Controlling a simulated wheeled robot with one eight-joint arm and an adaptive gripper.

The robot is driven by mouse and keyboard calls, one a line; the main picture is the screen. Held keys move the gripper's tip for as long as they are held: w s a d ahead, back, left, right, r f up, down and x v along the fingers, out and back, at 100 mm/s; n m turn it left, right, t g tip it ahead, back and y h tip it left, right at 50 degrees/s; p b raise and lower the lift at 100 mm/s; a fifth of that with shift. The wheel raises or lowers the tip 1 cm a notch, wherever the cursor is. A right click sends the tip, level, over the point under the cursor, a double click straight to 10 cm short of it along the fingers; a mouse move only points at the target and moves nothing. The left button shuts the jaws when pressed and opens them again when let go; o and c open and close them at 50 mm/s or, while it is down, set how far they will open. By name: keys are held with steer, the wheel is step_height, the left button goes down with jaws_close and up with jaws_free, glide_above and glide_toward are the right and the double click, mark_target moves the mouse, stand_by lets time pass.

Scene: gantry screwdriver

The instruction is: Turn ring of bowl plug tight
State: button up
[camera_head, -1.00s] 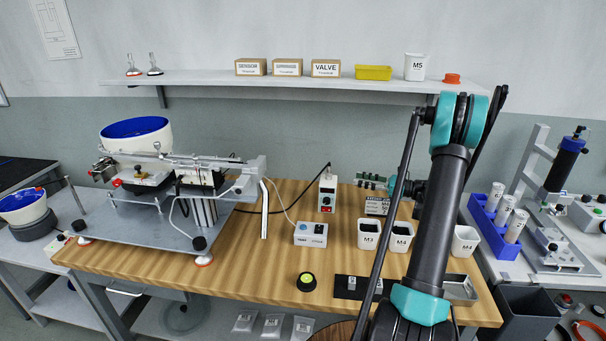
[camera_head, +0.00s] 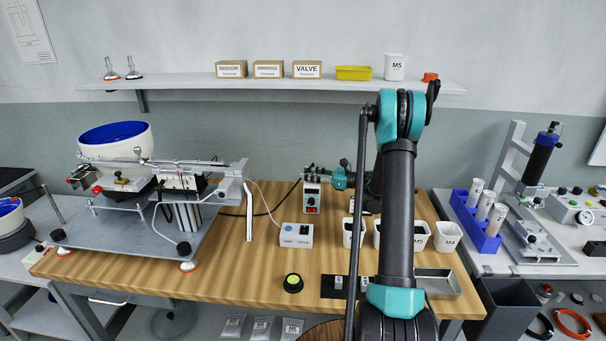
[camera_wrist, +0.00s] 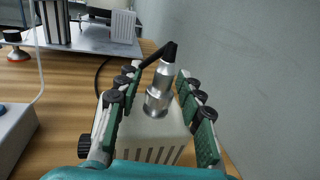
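The bowl plug (camera_wrist: 160,90) stands on top of a white control box (camera_wrist: 152,132) in the wrist view. It has a silver ring and body, with a black cable end leaning out at its top. In the head view the box (camera_head: 312,199) stands at the back of the wooden bench, and the plug is hard to make out there. My gripper (camera_wrist: 158,76) is open, its green-padded fingers on either side of the plug with a visible gap at each side. In the head view my gripper (camera_head: 313,172) is just above the box.
A small button box (camera_head: 296,235) is in front of the control box. A bowl feeder (camera_head: 115,140) on a grey plate is at left. White bins (camera_head: 447,237) stand to the right, partly behind my arm. The bench front left (camera_head: 150,280) is clear.

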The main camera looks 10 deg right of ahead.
steer(key=shift+x, duration=1.3)
steer(key=shift+c, duration=0.2)
jaws_close()
